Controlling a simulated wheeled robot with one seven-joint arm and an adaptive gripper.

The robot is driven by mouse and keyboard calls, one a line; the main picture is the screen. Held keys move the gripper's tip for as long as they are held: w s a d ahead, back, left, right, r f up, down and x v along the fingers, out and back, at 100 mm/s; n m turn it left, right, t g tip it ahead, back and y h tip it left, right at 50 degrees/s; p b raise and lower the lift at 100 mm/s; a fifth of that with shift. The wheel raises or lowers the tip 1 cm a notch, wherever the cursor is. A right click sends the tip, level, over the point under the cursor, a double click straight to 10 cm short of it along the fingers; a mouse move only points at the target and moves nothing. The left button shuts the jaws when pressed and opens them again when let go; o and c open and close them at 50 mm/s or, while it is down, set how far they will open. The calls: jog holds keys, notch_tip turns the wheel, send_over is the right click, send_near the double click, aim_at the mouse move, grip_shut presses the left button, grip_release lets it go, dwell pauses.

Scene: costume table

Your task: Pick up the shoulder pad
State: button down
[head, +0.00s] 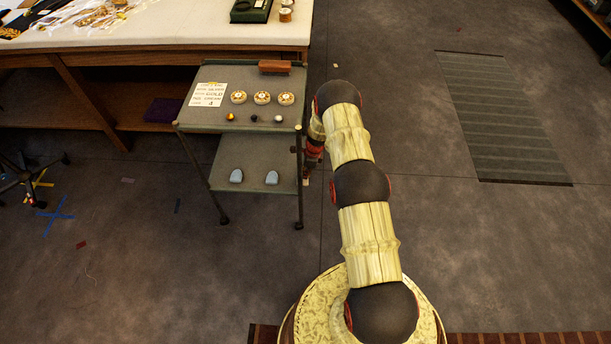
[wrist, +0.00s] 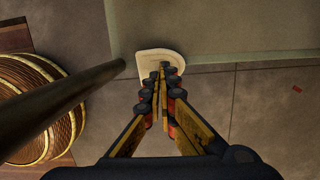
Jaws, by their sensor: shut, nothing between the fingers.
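A cream, rounded shoulder pad (wrist: 152,55) lies at the edge of the cart's grey lower shelf in the wrist view. My gripper (wrist: 161,69) is shut and empty, its fingertips in front of the pad and hiding part of its middle and near edge. I cannot tell whether they touch it. Two blue-grey pads of similar shape, the left pad (head: 236,176) and the right pad (head: 272,178), lie on the lower shelf (head: 253,154).
A dark cart leg (wrist: 62,98) crosses the wrist view left of my fingers. A large table (head: 150,36) stands behind.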

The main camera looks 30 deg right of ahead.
jog(key=shift+s+d+r, duration=0.1)
jog(key=shift+s, duration=0.1)
jog(key=s+d+p, duration=0.3)
jog(key=s+d, duration=0.3)
jog(key=d, duration=0.3)
jog(key=shift+s+d, duration=0.25)
jog(key=shift+s, duration=0.15)
